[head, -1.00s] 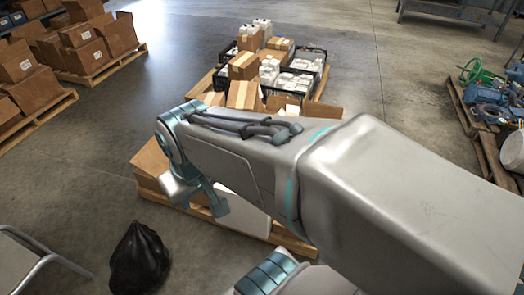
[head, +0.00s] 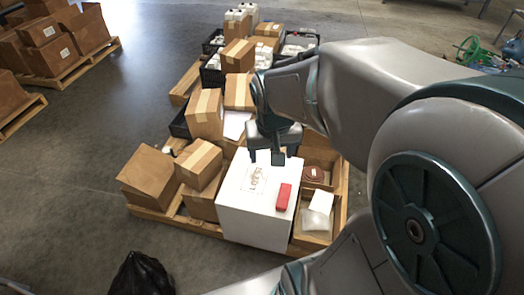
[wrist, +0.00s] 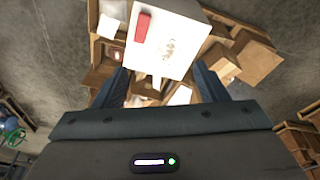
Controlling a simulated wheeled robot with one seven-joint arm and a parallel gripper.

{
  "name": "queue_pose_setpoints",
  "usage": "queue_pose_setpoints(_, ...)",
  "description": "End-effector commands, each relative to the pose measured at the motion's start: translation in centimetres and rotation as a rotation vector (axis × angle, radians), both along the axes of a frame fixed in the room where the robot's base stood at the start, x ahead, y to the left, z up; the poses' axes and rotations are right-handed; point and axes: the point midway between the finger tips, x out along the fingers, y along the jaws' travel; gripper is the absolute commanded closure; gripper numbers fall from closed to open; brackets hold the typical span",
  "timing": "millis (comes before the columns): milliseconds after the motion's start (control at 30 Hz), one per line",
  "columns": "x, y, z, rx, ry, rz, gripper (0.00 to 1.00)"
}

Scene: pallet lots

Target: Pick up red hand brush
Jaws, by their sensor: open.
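The red hand brush (head: 284,197) shows as a small red block lying on top of a white box (head: 257,222), near its right edge. It also shows in the wrist view (wrist: 142,28) at the upper left of centre, on the white box top (wrist: 175,55). My gripper (head: 266,157) is above the pallet, behind the brush in the head view. In the wrist view my gripper (wrist: 160,80) has its fingers spread wide with nothing held between them. The brush is beyond the fingertips, apart from them.
A printed sheet or label (head: 254,180) is on the white box beside the brush. Cardboard boxes (head: 198,163) crowd the pallet to the left. An open carton (head: 313,222) with white items stands at the right. A black bag (head: 141,275) is on the floor in front.

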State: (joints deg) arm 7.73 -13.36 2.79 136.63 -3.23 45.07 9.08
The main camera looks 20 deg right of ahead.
Motion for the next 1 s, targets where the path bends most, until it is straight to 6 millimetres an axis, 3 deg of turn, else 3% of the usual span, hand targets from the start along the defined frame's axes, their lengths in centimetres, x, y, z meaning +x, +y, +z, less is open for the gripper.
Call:
queue_pose_setpoints(33, 1.2, -1.0, -4.2, 0.0, 0.015, -0.042, 0.34)
queue_pose_setpoints(300, 6.8, -5.3, -17.0, 0.018, 0.051, -0.227, 0.34)
queue_pose_setpoints(500, 9.4, -7.7, -24.7, 0.042, 0.067, -0.329, 0.34)
queue_pose_setpoints(600, 10.2, -8.4, -26.9, 0.052, 0.069, -0.359, 0.34)
queue_pose_setpoints(867, 10.8, -9.1, -30.4, 0.06, 0.074, -0.385, 0.34)
queue_pose_setpoints(1000, 11.1, -9.3, -33.3, 0.06, 0.075, -0.384, 0.34)
